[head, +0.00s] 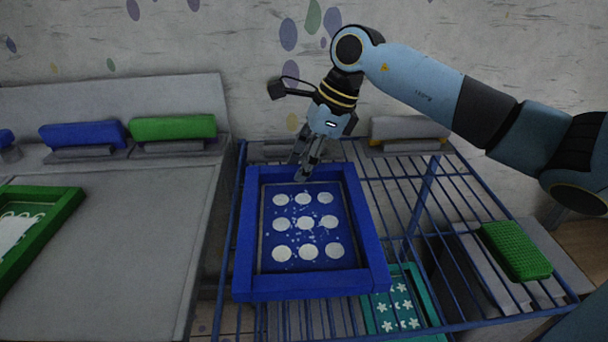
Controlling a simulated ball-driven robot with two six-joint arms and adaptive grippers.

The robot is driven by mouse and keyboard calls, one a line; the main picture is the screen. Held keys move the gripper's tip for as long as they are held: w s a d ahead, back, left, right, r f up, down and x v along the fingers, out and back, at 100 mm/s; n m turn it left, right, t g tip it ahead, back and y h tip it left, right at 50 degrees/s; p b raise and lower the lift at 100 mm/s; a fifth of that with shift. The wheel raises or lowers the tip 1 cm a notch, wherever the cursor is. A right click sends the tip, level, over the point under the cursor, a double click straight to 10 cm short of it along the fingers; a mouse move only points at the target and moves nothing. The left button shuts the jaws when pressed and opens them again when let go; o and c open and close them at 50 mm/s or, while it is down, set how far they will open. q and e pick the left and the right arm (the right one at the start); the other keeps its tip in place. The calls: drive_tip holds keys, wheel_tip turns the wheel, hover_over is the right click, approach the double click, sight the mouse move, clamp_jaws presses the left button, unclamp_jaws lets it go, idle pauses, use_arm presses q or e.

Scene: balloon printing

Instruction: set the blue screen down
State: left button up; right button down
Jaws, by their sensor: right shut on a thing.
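The blue screen (375,250) is a blue rectangular frame around a panel with several pale round dots. It is at the middle of the head view, over the left part of a blue wire rack (430,200). My right gripper (304,174) is shut on the far edge of the blue screen. I cannot tell whether the screen touches the rack bars or is just above them. My left gripper is not in view.
A grey table at left holds a green screen (50,225), with a blue block (82,134) and a green block (173,128) at its back. A teal screen with white flowers (399,305) lies below the rack bars. A green mesh block (515,250) is at right.

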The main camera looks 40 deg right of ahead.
wheel_tip(320, 180, down, 4)
drive_tip(key=shift+r, duration=0.25)
drive_tip(key=c, duration=1.1)
unclamp_jaws()
drive_tip(key=shift+r, duration=0.1)
drive_tip(key=v, duration=1.2)
